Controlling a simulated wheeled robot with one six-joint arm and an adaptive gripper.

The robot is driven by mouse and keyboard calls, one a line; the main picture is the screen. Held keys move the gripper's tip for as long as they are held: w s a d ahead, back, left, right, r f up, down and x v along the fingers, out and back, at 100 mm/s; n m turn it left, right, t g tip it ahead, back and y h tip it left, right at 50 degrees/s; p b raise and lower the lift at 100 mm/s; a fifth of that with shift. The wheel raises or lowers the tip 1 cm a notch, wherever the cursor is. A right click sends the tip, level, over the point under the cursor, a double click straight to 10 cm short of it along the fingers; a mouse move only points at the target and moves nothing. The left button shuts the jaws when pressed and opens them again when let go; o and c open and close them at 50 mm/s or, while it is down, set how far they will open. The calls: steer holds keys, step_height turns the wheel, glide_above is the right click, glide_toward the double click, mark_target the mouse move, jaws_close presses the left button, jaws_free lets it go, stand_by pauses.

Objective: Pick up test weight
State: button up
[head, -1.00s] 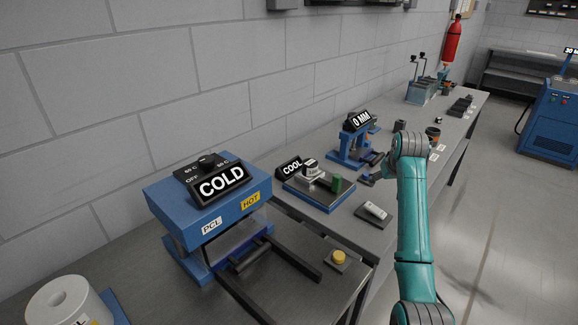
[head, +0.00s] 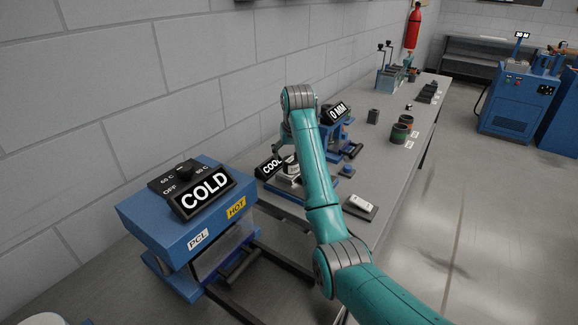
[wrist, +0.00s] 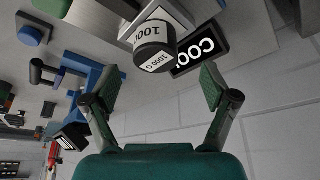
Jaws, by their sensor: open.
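The test weight (wrist: 154,45) is a dark cylinder with white "1000 G" labels, and its pale side shows in the head view (head: 292,168), partly covered by my arm. It rests on the plate of the cooling station (wrist: 118,8) beside the black "COOL" sign (wrist: 200,48). My gripper (wrist: 160,86) is open and empty, its two green-padded fingers spread. In the wrist view the weight lies ahead of the fingertips, roughly centred between them and apart from both. In the head view the fingers are mostly hidden by my arm.
The blue press with the "0 MM" sign (head: 340,112) stands just behind. The blue heater with the "COLD" sign (head: 206,194) is at front left. A white-topped block (head: 360,203) lies to the right. The wall runs close along the bench's left side.

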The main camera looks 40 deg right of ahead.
mark_target(291, 159)
steer(key=shift+d+x, duration=0.15)
steer(key=shift+x, duration=1.2)
steer(key=shift+d+x, duration=0.2)
steer(key=shift+x, duration=1.1)
steer(key=shift+r, duration=0.1)
jaws_close()
steer(key=shift+w+r, duration=0.1)
